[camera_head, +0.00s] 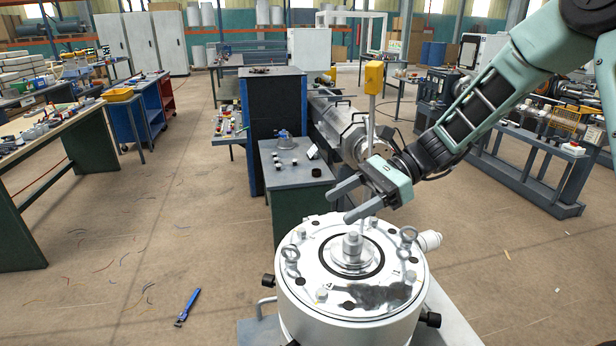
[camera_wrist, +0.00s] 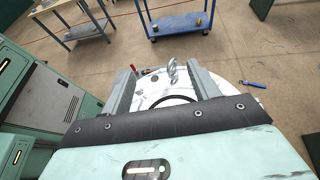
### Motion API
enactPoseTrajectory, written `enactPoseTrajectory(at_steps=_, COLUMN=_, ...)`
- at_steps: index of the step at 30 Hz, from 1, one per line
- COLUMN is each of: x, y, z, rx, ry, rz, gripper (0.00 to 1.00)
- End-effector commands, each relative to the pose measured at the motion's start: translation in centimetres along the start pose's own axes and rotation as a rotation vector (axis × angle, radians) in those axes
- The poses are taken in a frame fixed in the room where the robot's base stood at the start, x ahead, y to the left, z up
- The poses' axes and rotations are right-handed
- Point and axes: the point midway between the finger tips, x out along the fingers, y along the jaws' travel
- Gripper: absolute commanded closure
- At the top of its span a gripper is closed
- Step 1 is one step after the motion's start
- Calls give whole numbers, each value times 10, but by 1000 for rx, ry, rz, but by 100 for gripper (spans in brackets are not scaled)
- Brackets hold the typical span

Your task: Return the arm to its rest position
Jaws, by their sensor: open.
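My gripper (camera_head: 348,202) is open and empty. In the head view it hangs above the back part of a white round extruder housing (camera_head: 345,318), with my arm reaching in from the upper right. The housing has a shiny round lid with a stepped metal boss (camera_head: 352,248) in its middle and upright ring bolts at its rim. In the wrist view both fingers point forward with a gap between them.
A dark green cabinet (camera_head: 290,170) with small parts on top stands behind the housing. A blue tool (camera_head: 188,306) lies on the floor at left. A workbench (camera_head: 60,135) stands at far left, and a grey bench (camera_head: 545,150) at right. The floor between is mostly clear.

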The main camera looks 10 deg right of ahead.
Motion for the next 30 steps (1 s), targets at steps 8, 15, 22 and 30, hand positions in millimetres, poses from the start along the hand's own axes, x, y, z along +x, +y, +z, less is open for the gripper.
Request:
enactPoseTrajectory(at_steps=8, x=63, y=73, z=1, rx=-336, ry=231, rz=265, gripper=39)
enactPoseTrajectory(at_steps=15, x=103, y=191, z=-24, rx=-1143, ry=553, rz=781, gripper=39)
enactPoseTrajectory(at_steps=22, x=101, y=235, z=-39, rx=-1724, ry=649, rz=1102, gripper=39)
enactPoseTrajectory(at_steps=30, x=99, y=241, z=-40, rx=-1867, ry=659, rz=1178, gripper=39)
